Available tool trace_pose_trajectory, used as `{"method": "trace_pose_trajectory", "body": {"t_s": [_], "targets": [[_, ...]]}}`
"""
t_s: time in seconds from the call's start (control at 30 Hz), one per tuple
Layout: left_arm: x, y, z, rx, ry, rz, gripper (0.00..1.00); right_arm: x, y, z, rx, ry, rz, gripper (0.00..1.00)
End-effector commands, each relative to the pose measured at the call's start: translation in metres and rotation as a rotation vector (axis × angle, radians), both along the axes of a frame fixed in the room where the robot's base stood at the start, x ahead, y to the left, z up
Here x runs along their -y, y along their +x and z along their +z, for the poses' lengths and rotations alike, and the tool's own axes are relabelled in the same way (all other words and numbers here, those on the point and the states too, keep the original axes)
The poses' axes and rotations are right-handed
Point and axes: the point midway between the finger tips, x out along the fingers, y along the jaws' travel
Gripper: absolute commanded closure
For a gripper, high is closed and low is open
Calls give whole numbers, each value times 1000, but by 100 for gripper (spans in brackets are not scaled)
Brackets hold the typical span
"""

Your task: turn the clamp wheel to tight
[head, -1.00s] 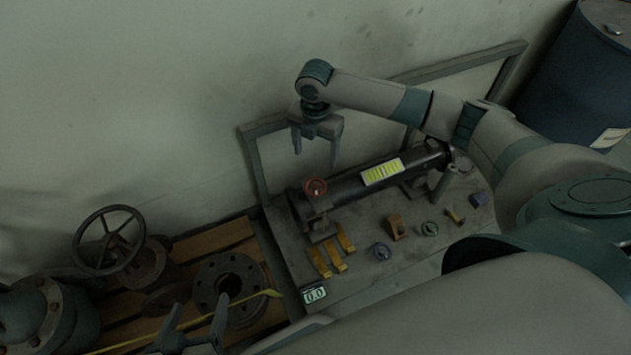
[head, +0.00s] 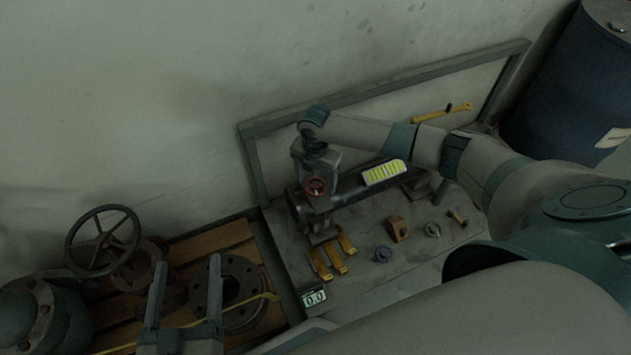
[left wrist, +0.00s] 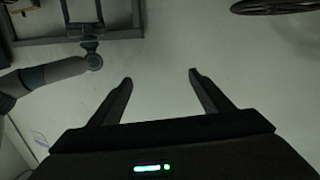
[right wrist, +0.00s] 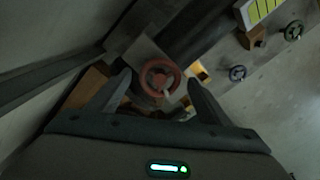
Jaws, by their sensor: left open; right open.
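The clamp wheel is a small red handwheel (head: 314,187) on the clamp at the left end of a dark pipe (head: 349,185) on the bench. In the right wrist view the red wheel (right wrist: 160,78) lies between and just beyond the fingertips. My right gripper (right wrist: 156,80) is open above it; in the head view the gripper (head: 316,172) is right over the wheel. Whether a finger touches the wheel I cannot tell. My left gripper (head: 186,275) is open and empty, in front of the flange at the lower left; it also shows in the left wrist view (left wrist: 160,77).
A large rusty handwheel valve (head: 103,241) and a round flange (head: 240,283) stand on a wooden pallet at the left. A blue drum (head: 575,85) stands at the right.

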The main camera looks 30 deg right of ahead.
Motion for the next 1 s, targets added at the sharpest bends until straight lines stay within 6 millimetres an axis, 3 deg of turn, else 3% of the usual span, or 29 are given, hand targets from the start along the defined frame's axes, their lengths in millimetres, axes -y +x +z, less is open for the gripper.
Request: {"method": "trace_pose_trajectory", "body": {"t_s": [0.3,0.47,0.5,0.83,1.0], "targets": [[0,0,2,8,-2,0,28,0,0,-2,-1,-1,0,28],[0,0,2,8,-2,0,28,0,0,-1,-1,-1,0,66],[0,0,2,9,-2,0,28,0,0,-1,-1,-1,0,69],[0,0,-1,-17,5,-2,28,0,0,-1,-2,0,-10,69],[-4,-2,-18,-105,31,-2,28,0,-1,0,-3,-1,-36,69]]}}
